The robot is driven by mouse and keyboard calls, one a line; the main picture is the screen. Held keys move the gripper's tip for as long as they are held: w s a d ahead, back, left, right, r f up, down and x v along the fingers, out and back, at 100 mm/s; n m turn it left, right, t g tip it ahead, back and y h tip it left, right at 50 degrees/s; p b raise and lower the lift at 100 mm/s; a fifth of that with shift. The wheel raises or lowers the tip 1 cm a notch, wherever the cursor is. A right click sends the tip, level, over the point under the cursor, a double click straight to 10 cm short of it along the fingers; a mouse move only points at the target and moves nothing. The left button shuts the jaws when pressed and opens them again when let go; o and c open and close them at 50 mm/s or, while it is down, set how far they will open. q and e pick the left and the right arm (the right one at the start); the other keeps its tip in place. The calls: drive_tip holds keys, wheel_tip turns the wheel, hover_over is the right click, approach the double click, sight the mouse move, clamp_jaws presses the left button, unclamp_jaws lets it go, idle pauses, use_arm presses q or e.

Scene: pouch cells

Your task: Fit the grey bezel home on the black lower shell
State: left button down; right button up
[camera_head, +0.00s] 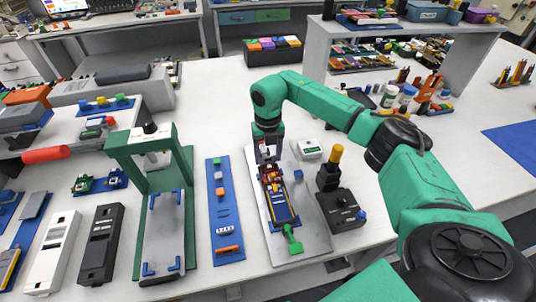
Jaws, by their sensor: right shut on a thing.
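The black lower shell (281,208) lies lengthwise on a light grey fixture plate (305,240) at the middle front. Its inside shows blue, with orange, red and yellow parts towards its far end. My right gripper (267,163) points down over the far end of the shell and is shut on a small part. That part looks like the grey bezel, but it is too small and too covered by the fingers to make out clearly. I cannot tell whether it touches the shell. My left gripper is out of view.
A green clamp (292,240) stands at the plate's near end. A black box with an orange-topped post (336,155) is close on the right. A blue strip (223,190) and a green press frame (172,150) stand to the left.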

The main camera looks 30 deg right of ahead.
drive_tip(key=shift+f+b, duration=0.5)
drive_tip(key=shift+f, duration=0.4)
drive_tip(key=o, duration=1.4)
drive_tip(key=shift+c, duration=0.2)
wheel_tip(320, 180, up, 15)
drive_tip(key=b, duration=0.1)
drive_tip(key=shift+f+b, duration=0.2)
drive_tip(key=shift+b, duration=0.1)
